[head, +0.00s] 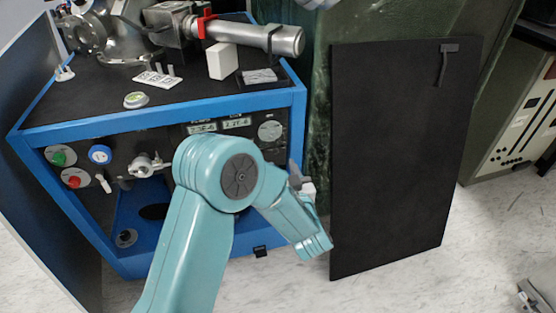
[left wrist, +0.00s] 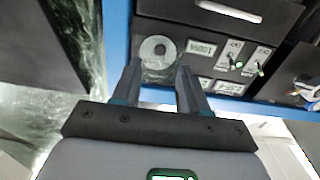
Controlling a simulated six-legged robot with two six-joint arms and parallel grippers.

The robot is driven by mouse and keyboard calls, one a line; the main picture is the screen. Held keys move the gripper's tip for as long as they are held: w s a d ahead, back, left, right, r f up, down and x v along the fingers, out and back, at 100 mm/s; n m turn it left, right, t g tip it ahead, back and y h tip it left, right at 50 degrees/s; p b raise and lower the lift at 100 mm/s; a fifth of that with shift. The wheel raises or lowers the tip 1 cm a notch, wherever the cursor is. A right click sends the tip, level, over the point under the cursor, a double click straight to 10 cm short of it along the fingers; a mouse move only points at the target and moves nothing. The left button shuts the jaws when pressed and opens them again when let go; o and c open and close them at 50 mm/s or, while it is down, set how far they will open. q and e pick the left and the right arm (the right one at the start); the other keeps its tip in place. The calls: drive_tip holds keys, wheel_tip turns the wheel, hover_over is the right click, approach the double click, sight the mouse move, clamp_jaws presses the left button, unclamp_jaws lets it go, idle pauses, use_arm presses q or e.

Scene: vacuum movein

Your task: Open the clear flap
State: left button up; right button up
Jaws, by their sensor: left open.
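The blue-framed cart (head: 150,118) stands at the left of the head view with a dark front panel. A round grey disc (head: 270,130) sits at the panel's upper right. In the left wrist view, a clear, glassy piece that looks like the flap (left wrist: 158,72) is at the round disc (left wrist: 158,48); its edges are hard to make out. My left gripper (head: 297,178) is beside the panel's right edge, partly hidden by my arm. In the left wrist view my left gripper (left wrist: 160,82) is open, its fingers on either side of the clear piece. Contact cannot be told. My right gripper does not show.
A black board (head: 395,150) stands upright right of the cart, close to my left forearm. Metal vacuum parts (head: 270,40) and a white block (head: 222,61) are on the cart's top. Labelled readouts and switches (left wrist: 236,60) are near the disc. Pale floor is open in front.

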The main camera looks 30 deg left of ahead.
sight(276, 152)
use_arm(q)
drive_tip(key=b+x, duration=0.1)
drive_tip(key=x, duration=0.4)
drive_tip(key=shift+w+a, duration=0.15)
drive_tip(key=shift+a, duration=0.05)
clamp_jaws()
